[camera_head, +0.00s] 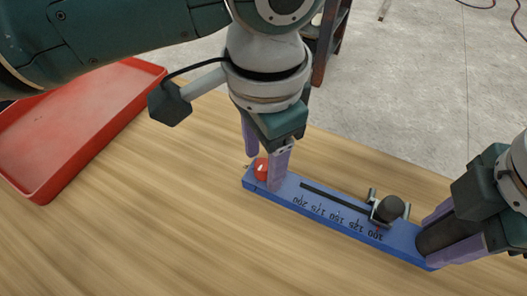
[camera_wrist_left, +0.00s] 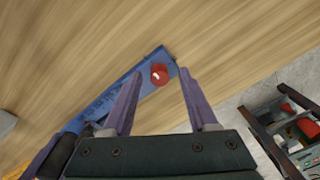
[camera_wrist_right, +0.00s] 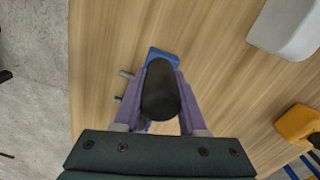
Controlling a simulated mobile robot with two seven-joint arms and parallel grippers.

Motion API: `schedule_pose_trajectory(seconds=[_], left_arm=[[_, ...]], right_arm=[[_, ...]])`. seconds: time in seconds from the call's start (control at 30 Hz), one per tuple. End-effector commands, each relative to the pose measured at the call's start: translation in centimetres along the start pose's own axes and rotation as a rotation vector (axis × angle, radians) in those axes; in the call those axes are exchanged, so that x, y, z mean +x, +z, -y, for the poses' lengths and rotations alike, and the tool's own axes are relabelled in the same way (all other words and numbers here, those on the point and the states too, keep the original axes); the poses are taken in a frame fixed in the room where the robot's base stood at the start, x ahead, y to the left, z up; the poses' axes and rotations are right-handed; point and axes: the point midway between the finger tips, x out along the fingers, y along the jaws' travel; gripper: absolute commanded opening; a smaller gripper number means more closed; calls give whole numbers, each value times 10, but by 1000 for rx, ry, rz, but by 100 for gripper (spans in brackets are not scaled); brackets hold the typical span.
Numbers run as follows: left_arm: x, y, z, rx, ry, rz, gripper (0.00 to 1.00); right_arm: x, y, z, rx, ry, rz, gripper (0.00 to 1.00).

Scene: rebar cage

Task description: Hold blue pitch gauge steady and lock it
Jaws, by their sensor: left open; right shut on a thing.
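The blue pitch gauge (camera_head: 325,209) lies on the wooden table, with numbers from 100 to 200 along a dark slot. A red knob (camera_head: 261,168) sits at its left end and shows in the left wrist view (camera_wrist_left: 159,74). A slider with a dark knob (camera_head: 390,208) stands near the 100 mark. My left gripper (camera_head: 265,172) is open over the left end, its fingers close around the red knob. My right gripper (camera_head: 442,238) is shut on the dark handle (camera_wrist_right: 160,92) at the gauge's right end. Contact between left fingers and knob cannot be told.
A red tray (camera_head: 68,133) sits at the left of the table (camera_head: 160,220). A grey rounded object (camera_wrist_right: 286,26) and a yellow object (camera_wrist_right: 300,124) are in the right wrist view. A dark shelf (camera_wrist_left: 285,130) stands off the table. The table's front is clear.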

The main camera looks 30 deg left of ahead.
Motion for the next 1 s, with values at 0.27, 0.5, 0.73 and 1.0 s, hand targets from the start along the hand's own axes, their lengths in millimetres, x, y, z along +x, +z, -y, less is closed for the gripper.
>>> schedule_pose_trajectory(seconds=[0.27, 0.5, 0.73, 1.0], left_arm=[[-21, -1, 0, 1, 0, -4, 59], [-78, -1, 0, 3, -2, -8, 59], [-113, -1, 2, 2, -6, -6, 59], [-120, 0, 0, 0, 0, 0, 59]], right_arm=[[0, 0, 0, 1, 0, 0, 0], [0, 0, 0, 1, 0, 0, 0], [0, 0, 0, 1, 0, 0, 0], [0, 0, 0, 1, 1, 0, 0]])
